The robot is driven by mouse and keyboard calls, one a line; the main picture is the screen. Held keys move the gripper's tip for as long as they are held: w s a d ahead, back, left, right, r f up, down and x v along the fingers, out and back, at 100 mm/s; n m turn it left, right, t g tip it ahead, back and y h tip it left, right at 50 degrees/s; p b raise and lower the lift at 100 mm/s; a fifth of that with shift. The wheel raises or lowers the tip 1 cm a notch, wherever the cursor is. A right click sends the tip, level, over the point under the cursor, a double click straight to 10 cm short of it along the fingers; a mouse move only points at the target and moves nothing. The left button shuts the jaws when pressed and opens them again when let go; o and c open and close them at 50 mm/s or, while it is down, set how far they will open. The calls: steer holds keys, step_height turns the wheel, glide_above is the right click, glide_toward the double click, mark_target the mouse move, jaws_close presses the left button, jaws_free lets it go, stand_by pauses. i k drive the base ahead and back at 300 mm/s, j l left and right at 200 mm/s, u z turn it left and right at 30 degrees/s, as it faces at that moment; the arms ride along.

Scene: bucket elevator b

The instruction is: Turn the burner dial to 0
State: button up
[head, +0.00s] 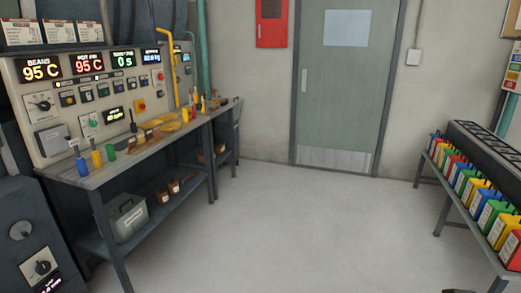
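My gripper is not in this view. Several round dials show at the left, and I cannot read which one is the burner dial. A black dial on a white plate (40,103) is on the left of the upright control panel (20,75). A smaller dial with a green centre (91,123) is lower on the same panel. Another black dial on a white scale plate (42,267) is low on the dark machine at the bottom left, above a partly cut-off lit display. Its scale numbers are too small to read.
A workbench (80,176) with bottles, scoops and small pots stands under the panel. A grey box (128,218) sits on its lower shelf. A table with coloured packets (480,205) is at the right. The floor (280,225) between them is clear up to the closed door (340,110).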

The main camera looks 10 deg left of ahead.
mark_target(44, 106)
steer(key=i+j+u, duration=0.15)
steer(key=i+u, duration=0.5)
steer(key=u, duration=0.15)
steer(key=i+l+u, duration=0.1)
steer(key=i+u, duration=0.35)
steer(key=i+l+u, duration=0.15)
steer(key=u, duration=0.25)
steer(key=i+j+u, duration=0.1)
steer(key=i+u, duration=0.25)
steer(key=i+l+u, duration=0.1)
steer(key=i+u, duration=0.25)
steer(key=i, duration=0.25)
